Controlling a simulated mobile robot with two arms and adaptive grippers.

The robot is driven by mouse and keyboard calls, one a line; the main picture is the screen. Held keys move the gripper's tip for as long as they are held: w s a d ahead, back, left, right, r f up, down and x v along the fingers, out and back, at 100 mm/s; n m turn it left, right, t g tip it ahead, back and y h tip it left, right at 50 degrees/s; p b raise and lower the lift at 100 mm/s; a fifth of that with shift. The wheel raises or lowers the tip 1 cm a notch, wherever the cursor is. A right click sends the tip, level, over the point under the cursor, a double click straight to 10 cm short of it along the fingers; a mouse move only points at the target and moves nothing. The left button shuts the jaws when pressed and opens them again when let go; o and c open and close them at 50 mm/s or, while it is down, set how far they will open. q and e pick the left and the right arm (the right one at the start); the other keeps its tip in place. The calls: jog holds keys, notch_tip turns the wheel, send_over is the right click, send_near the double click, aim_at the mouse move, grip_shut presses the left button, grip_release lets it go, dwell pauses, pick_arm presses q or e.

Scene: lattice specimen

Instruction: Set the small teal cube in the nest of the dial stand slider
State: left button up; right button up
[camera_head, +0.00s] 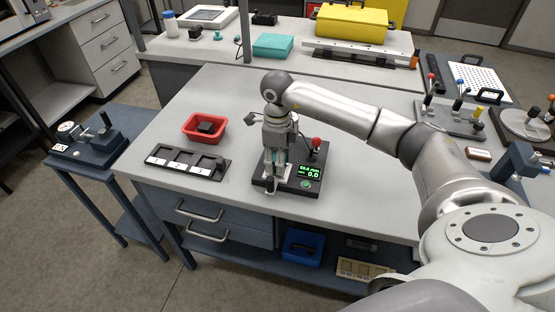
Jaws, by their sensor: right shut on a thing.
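My right gripper (278,158) points down over a black instrument base (297,188) on the grey bench. It is shut, and a small patch of teal shows between its fingers, which looks like the small teal cube (281,156). The fingers and the gripper body hide most of it. I cannot tell whether the cube still touches the instrument. The dial stand (92,145), dark blue with a white round dial (67,127), stands on a small side table at the left. Its slider and nest are too small to make out. My left gripper is not in view.
A red tray (190,134) with a black block and a black labelled rack (160,164) lie on the bench between gripper and dial stand. A red-topped lever (316,143) stands beside the gripper. A gap separates the bench from the side table (128,122).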

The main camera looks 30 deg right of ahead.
jog(key=shift+f+b, duration=0.5)
jog(key=shift+f, duration=0.05)
dwell(0.7)
jog(key=shift+s+f, duration=0.15)
dwell(0.4)
jog(key=o, duration=1)
jog(key=shift+o, duration=0.3)
jog(key=o, duration=0.5)
jog(key=shift+c, duration=0.2)
jog(key=shift+r, duration=0.2)
